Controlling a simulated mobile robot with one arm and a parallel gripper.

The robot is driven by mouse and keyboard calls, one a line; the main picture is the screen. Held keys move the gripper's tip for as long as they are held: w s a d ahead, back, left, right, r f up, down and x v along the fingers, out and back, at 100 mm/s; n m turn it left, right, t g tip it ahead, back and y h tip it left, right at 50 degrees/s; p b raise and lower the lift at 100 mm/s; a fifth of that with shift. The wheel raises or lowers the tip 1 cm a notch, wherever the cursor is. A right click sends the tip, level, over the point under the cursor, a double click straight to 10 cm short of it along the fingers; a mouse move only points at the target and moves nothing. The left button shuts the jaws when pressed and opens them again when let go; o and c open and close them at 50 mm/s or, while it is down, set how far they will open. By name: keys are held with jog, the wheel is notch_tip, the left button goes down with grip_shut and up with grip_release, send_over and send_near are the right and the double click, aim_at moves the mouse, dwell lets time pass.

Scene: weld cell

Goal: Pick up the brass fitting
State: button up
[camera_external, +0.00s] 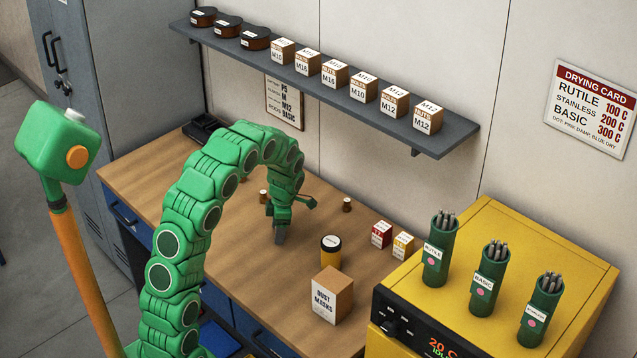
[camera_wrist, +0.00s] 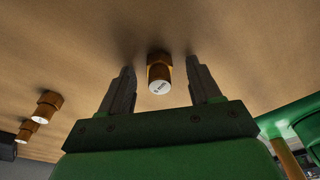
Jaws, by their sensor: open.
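A brass fitting (camera_wrist: 158,62) with a pale, marked end face shows in the wrist view, between the two fingers of my gripper (camera_wrist: 162,64). The fingers are spread, with a visible gap on each side of it. In the external view my gripper (camera_external: 280,236) points down low over the wooden bench. I cannot tell the fitting between the fingers there. Two similar brass fittings (camera_wrist: 47,104) (camera_wrist: 28,129) lie off to the left in the wrist view. Small brass pieces show on the bench left (camera_external: 263,196) and right (camera_external: 347,204) of my gripper in the external view.
A yellow, black-topped jar (camera_external: 330,258), a dust masks box (camera_external: 333,296) and two small boxes (camera_external: 381,234) (camera_external: 403,246) stand right of my gripper. A yellow oven (camera_external: 535,240) carries green rod holders. A shelf (camera_external: 440,138) with boxes hangs above the bench (camera_external: 150,180).

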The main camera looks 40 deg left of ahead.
jog(key=c, duration=1.2)
jog(key=shift+o, duration=0.2)
